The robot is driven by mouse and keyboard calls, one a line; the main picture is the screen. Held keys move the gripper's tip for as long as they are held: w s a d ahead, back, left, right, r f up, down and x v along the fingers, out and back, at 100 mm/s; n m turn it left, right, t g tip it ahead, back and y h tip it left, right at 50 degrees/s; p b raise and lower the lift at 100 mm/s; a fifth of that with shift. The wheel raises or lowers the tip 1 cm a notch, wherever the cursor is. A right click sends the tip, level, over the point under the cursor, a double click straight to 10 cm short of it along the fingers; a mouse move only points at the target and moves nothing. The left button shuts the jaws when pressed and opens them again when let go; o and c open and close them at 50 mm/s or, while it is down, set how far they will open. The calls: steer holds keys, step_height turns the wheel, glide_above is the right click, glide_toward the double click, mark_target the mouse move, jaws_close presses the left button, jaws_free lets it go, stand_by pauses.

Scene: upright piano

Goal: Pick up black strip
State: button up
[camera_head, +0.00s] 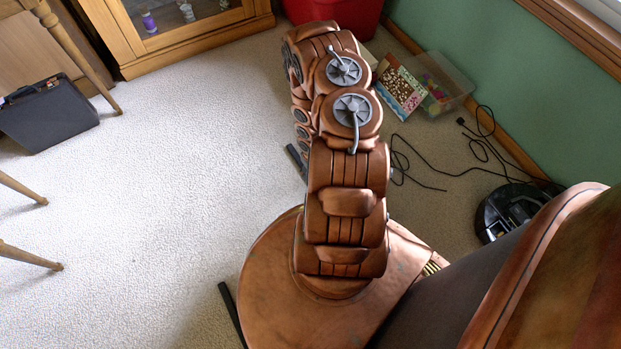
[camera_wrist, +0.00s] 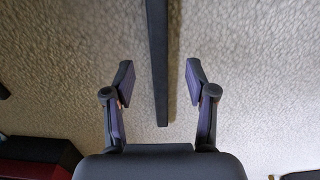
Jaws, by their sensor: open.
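In the wrist view a long, straight black strip (camera_wrist: 158,60) lies on the pale carpet. It runs from the top edge down to an end between my fingers. My gripper (camera_wrist: 158,76) is open, with one finger on each side of the strip and a gap on both sides. Its height above the carpet is hard to tell. In the head view my arm hides the gripper. A dark narrow piece (camera_head: 296,160) shows at the arm's left side, partly hidden. Another dark narrow bar (camera_head: 231,312) shows beside my base; I cannot tell which is the gripped-around strip.
A wooden cabinet (camera_head: 180,42) and a red container (camera_head: 335,10) stand at the back. A clear bin (camera_head: 452,85), loose black cables (camera_head: 420,180) and a round black device (camera_head: 500,208) lie at the right. A black case (camera_head: 48,115) is at the left. Carpet between is open.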

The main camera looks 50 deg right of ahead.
step_height(320, 180, down, 2)
steer(key=shift+w+f+b, duration=0.1)
steer(key=shift+b, duration=0.3)
steer(key=shift+d+f+b, duration=0.1)
steer(key=shift+f+b, duration=1)
steer(key=shift+f, duration=0.85)
steer(key=shift+w, duration=0.1)
jaws_close()
